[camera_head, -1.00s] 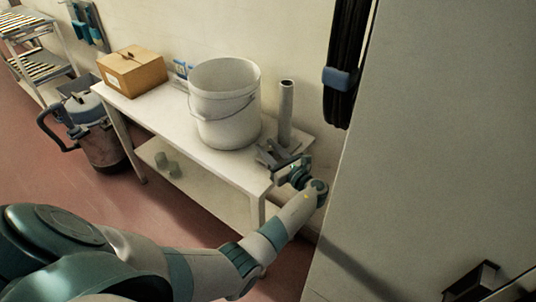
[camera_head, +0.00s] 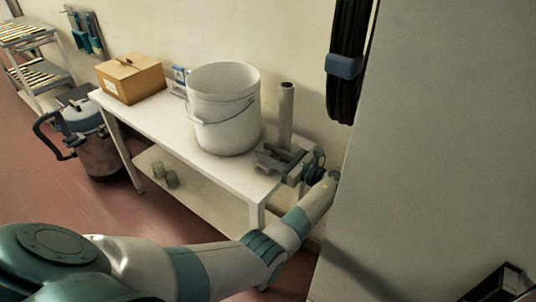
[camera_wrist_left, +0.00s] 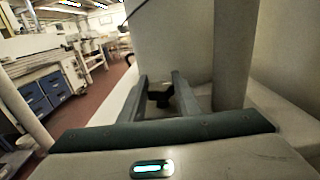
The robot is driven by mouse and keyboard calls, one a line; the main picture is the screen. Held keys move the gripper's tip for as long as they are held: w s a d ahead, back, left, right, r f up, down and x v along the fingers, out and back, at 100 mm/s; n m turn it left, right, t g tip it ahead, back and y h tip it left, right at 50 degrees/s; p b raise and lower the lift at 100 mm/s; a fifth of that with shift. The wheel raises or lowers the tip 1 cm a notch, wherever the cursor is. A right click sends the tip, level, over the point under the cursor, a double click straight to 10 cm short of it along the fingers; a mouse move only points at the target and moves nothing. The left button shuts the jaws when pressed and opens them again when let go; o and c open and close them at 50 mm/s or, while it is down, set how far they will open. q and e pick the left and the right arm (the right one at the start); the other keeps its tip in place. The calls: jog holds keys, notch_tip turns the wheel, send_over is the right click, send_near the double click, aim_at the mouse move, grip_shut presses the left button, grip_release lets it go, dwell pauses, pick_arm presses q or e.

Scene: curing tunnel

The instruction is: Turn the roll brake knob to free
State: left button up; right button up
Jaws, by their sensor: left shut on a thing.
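The roll brake knob (camera_wrist_left: 160,98) shows in the left wrist view as a small dark piece between my two finger bars. My left gripper (camera_wrist_left: 163,92) is shut on it. In the head view my left gripper (camera_head: 274,160) is at the right end of the white table, low beside the upright grey post (camera_head: 286,115) of the roll stand. The knob cannot be made out clearly there, and its markings and turn position cannot be read. My right gripper is not in view.
A white bucket (camera_head: 223,112) stands on the white table (camera_head: 165,122) just left of the post. A cardboard box (camera_head: 130,80) is at the far end. A tall pale panel (camera_head: 440,150) rises close on the right. Black hoses (camera_head: 347,55) hang behind.

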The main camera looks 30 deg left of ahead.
pick_arm(q)
jog(key=shift+r, duration=0.1)
jog(key=o, duration=1)
jog(key=shift+a, duration=0.1)
jog(key=shift+o, duration=0.2)
